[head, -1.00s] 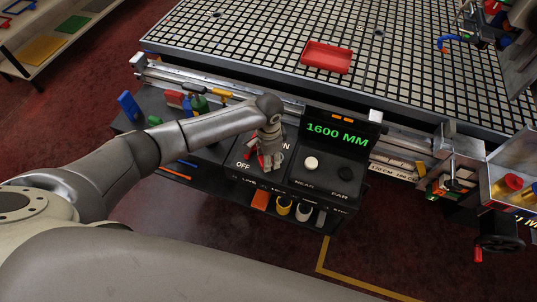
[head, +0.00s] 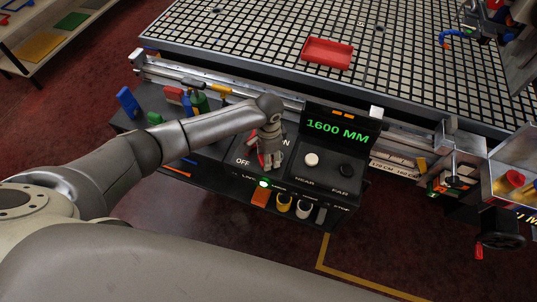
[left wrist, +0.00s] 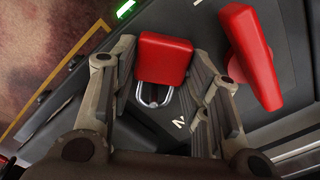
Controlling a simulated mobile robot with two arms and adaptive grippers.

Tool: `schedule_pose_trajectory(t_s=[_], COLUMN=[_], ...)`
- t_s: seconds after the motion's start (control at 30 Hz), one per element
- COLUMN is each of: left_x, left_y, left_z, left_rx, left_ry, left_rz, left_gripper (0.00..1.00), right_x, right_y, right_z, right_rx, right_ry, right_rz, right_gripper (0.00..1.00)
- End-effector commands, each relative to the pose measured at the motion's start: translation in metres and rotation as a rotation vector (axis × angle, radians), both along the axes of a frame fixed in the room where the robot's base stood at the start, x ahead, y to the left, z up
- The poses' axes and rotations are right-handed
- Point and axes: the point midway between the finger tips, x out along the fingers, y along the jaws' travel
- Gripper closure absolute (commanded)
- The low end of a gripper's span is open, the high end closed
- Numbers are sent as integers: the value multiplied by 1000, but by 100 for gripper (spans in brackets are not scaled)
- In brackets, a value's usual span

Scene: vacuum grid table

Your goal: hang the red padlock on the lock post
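The red padlock (left wrist: 164,58) sits between the two fingers of my left gripper (left wrist: 166,80) in the left wrist view, with its metal shackle (left wrist: 167,97) toward the panel. The fingers press against its sides. In the head view my left gripper (head: 270,155) is low over the black control panel, beside the OFF lettering, and mostly hides the padlock. A red handle (left wrist: 250,55) stands to the right of the padlock in the left wrist view. I cannot make out the lock post or whether the shackle is around anything. My right gripper is not in view.
The black panel has a white knob (head: 311,159), a black knob (head: 346,171) and a 1600 MM display (head: 338,130). A green lamp (head: 264,183) glows at its front edge. A red tray (head: 328,53) lies on the grid table (head: 240,30) behind.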

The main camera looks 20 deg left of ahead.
Motion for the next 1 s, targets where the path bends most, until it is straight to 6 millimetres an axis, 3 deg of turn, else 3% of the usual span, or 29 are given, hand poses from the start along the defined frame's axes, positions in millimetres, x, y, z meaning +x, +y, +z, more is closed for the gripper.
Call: schedule_pose_trajectory(t_s=[0.03, 0.13, 0.53, 0.67, 1.0], left_x=[0, 0, 1, 1, 1], left_y=[0, 0, 0, 0, 0], left_z=[0, 0, 6, 25, 96], left_rx=[-1, 0, -1, 0, -2], left_ry=[-1, 0, -2, -3, -4], left_rz=[0, 0, -1, -1, -1], left_gripper=[46, 34, 34, 34, 34], right_x=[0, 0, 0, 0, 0], right_y=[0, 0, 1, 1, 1], right_z=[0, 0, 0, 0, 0], right_rx=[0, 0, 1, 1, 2], right_ry=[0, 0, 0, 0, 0], right_rz=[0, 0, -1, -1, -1], right_gripper=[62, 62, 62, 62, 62])
